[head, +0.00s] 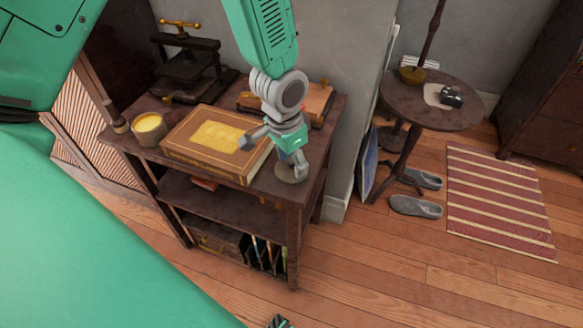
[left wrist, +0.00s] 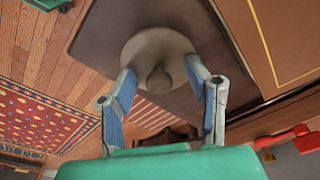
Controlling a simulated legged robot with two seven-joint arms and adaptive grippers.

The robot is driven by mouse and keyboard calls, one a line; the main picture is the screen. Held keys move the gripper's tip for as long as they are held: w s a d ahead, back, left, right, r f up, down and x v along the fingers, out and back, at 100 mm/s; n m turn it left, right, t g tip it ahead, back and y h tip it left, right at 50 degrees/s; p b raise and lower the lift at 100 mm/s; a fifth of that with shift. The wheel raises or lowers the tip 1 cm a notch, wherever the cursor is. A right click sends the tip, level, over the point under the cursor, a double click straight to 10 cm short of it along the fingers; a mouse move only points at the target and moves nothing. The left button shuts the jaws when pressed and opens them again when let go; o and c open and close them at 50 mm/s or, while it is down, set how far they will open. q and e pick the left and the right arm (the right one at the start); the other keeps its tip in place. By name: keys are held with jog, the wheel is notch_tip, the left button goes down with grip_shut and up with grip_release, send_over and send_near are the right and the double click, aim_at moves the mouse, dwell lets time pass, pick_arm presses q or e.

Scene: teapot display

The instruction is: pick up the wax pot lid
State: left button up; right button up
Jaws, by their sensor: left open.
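The wax pot lid (head: 289,173) is a small round grey-beige disc lying on the right front corner of the dark wooden stand's top. In the left wrist view the lid (left wrist: 142,46) shows with its round knob pointing toward the camera. My left gripper (head: 272,156) is open just above the lid. In the left wrist view its two fingers (left wrist: 160,76) are spread on either side of the knob, with a gap to it on both sides. The wax pot (head: 148,131), with yellow wax inside, stands uncovered at the left end of the stand.
A thick brown book (head: 184,141) lies close to the left of the lid and gripper. A dark press (head: 186,66) stands behind it. A flat brown case (head: 318,100) lies at the back right.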

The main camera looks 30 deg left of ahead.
pick_arm(q)
jog(key=shift+d, duration=0.1)
grip_shut()
